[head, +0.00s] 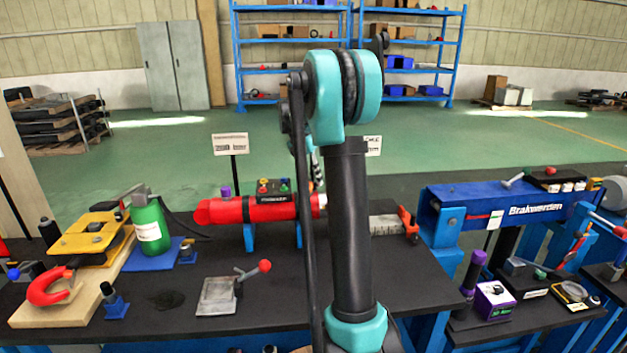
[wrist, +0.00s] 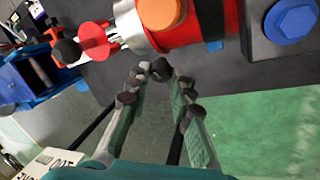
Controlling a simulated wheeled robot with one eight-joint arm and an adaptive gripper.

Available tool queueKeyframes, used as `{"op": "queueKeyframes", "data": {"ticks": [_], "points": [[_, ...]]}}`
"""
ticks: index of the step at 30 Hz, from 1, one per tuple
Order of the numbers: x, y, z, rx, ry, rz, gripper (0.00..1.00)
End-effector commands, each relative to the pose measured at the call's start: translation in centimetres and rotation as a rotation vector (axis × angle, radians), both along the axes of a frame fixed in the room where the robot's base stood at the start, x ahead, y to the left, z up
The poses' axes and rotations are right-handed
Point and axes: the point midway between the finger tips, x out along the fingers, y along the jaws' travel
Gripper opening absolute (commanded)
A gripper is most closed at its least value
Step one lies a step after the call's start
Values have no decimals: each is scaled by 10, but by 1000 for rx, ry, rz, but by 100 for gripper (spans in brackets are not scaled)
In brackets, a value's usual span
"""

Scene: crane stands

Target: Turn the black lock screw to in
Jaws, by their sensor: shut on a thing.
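The black lock screw (wrist: 160,67) shows in the wrist view as a small dark round knob between my fingertips, beside the silver collar end of the red cylinder. My gripper (wrist: 159,79) is closed around it, one finger on each side. The fingers partly cover the screw, and I cannot tell how far in it sits. In the head view the red cylinder (head: 262,208) lies on blue supports on the dark bench. My arm hides its right end and the screw there.
A green bottle (head: 150,222), a yellow clamp unit (head: 84,242) and a grey plate with a red-knobbed lever (head: 216,296) stand on the left. A sign (head: 230,144) stands behind the cylinder. A blue beam stand (head: 510,208) is on the right.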

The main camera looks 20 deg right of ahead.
Motion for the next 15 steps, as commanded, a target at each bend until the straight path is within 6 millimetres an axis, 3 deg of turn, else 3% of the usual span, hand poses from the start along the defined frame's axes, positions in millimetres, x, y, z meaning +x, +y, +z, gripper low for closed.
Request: {"op": "queueKeyframes", "data": {"ticks": [1, 2, 6, 15], "points": [[0, 0, 0, 0, -1, 0, 0], [0, 0, 0, 0, -1, 0, 24], [0, 0, 0, 1, 0, 1, 41], [0, 0, 1, 1, 0, 1, 42]]}}
